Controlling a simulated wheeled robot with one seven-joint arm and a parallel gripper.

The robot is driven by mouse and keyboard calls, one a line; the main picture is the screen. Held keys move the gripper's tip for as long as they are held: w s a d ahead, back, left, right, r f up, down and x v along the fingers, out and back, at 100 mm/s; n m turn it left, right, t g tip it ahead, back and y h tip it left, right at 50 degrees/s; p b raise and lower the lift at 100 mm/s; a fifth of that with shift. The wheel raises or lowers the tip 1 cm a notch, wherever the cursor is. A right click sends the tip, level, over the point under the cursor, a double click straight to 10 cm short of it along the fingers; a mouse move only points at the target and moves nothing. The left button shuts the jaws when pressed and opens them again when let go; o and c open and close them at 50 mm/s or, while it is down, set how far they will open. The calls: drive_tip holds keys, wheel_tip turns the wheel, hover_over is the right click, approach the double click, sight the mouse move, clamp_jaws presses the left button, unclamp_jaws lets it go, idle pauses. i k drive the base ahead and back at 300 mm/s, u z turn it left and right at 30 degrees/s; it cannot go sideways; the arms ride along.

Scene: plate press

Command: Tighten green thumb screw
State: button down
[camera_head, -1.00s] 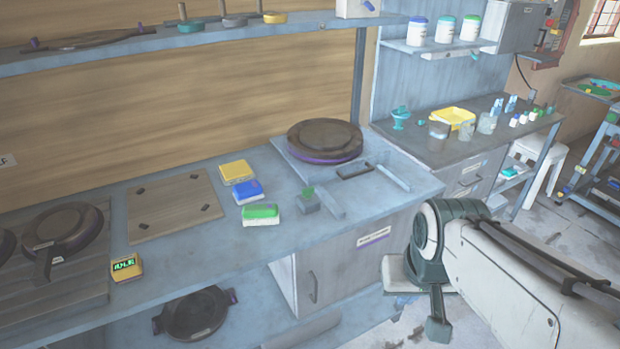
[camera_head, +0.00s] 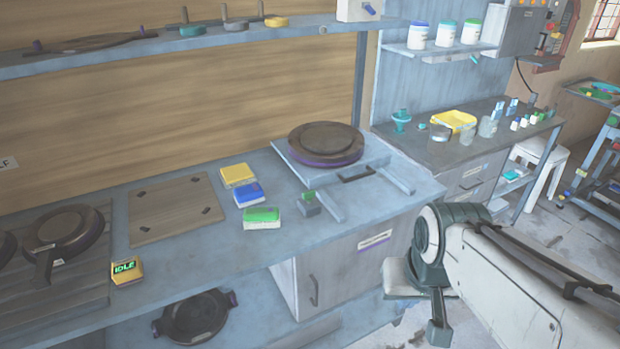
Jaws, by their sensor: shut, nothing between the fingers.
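The small green thumb screw (camera_head: 309,196) sits on a grey block (camera_head: 310,208) on the bench, at the front left corner of the plate press (camera_head: 287,155). It is small here, so how far it is turned cannot be told. My gripper (camera_head: 438,333) hangs low at the right, in front of the bench, with its dark tip pointing down. It appears shut and empty, well apart from the screw, to its lower right.
A round dark plate (camera_head: 326,142) with a purple rim lies on the press. Green (camera_head: 262,217), blue (camera_head: 248,194) and yellow (camera_head: 238,175) blocks lie left of the screw. A yellow display (camera_head: 126,269) reads IDLE. A shelf (camera_head: 200,43) runs above. Floor shows right of the bench.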

sight(308, 196)
drive_tip(key=z, duration=0.05)
drive_tip(key=k, duration=0.5)
drive_tip(key=u, duration=0.7)
drive_tip(key=i, duration=1.2)
drive_tip(key=z, duration=0.45)
